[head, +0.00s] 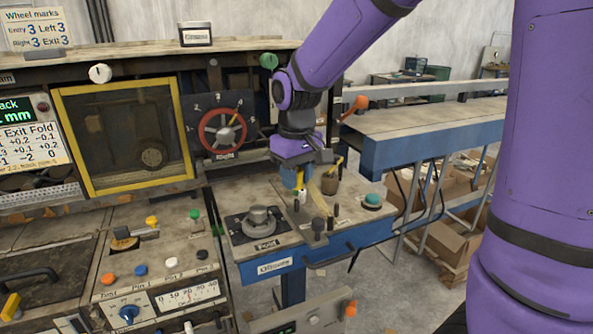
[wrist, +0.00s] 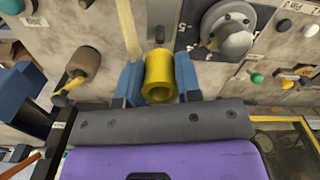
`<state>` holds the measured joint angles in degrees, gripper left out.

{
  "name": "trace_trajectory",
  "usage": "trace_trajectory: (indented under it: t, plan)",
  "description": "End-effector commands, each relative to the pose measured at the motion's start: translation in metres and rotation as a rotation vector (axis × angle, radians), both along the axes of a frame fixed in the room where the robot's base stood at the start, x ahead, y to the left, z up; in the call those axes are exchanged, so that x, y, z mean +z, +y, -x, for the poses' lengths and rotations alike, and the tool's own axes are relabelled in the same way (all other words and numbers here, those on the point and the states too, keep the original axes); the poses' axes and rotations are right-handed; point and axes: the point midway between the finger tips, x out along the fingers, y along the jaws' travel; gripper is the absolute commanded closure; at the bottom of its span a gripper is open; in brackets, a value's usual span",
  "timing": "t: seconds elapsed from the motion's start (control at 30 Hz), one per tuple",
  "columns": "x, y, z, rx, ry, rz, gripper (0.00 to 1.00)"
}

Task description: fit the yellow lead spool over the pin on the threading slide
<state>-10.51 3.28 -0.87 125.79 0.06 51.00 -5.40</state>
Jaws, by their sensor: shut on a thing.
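The yellow lead spool (wrist: 159,78) is a short hollow cylinder between the two blue fingers of my gripper (wrist: 159,86) in the wrist view. The fingers press on its sides, and its open bore faces the camera.
A pale tape strip (wrist: 129,30) runs beside the spool. A teal button (head: 372,201) and short dark knobs (head: 318,226) stand near my gripper.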

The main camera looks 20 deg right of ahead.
Motion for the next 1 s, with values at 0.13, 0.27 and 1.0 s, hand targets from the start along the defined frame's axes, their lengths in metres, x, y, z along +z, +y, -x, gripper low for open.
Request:
trace_trajectory:
  t: [0.13, 0.27, 1.0]
  plan:
    - [-0.007, 0.0, 0.0, 0.0, 0.0, 0.0, 0.9]
    - [-0.012, 0.0, 0.0, 0.0, 0.001, 0.0, 0.9]
    - [-0.043, 0.0, 0.0, 0.0, 0.0, 0.0, 0.9]
